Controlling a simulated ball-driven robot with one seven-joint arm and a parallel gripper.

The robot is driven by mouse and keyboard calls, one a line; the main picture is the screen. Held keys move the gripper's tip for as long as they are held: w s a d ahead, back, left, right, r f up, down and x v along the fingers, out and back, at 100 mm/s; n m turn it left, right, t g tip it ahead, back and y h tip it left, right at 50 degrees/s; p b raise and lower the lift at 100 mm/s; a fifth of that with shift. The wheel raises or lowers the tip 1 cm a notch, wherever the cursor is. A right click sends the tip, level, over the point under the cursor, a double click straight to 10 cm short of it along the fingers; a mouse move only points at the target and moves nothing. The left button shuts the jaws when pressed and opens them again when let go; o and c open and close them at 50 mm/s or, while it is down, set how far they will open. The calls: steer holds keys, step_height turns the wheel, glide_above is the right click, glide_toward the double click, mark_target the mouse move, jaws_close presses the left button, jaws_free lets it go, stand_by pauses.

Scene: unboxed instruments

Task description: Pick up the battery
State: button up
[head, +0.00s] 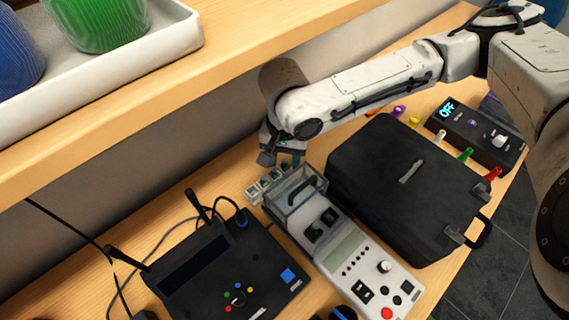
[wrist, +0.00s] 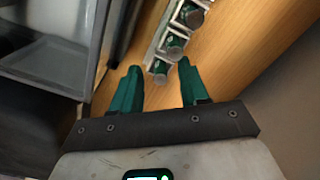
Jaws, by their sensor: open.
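Several green batteries with grey ends sit in a pale rack. In the wrist view the nearest battery (wrist: 160,68) shows at the rack's near end, with another battery (wrist: 175,42) behind it. The rack also shows small in the head view (head: 254,194), on the wooden bench. My gripper (wrist: 158,70) is open, its two green fingers apart, with the nearest battery showing between the fingertips. Whether they touch it I cannot tell. In the head view my gripper (head: 284,160) is at the rack's far end, and the hand partly hides that area.
A clear-walled box (head: 297,188) on a grey-white instrument (head: 365,262) stands right beside the rack. A black case (head: 395,185) is to the right, and a black console with antennas (head: 215,275) to the front left. The wall and an upper shelf (head: 215,55) are close behind.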

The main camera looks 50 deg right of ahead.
mark_target(284, 161)
steer(key=shift+c, duration=0.2)
jaws_close()
steer(key=shift+r, duration=0.1)
stand_by(0.4)
steer(key=shift+r, duration=0.6)
step_height(284, 161, up, 2)
steer(key=shift+r+b, duration=0.15)
steer(key=shift+b, duration=0.15)
steer(key=w+d+b, duration=0.1)
steer(key=d, duration=0.5)
steer(key=w+d+b, duration=0.1)
steer(key=d, duration=0.4)
steer(key=w+d+b, duration=0.1)
steer(key=d, duration=0.5)
steer(key=shift+w+d+b, duration=0.25)
steer(key=shift+d+b, duration=0.1)
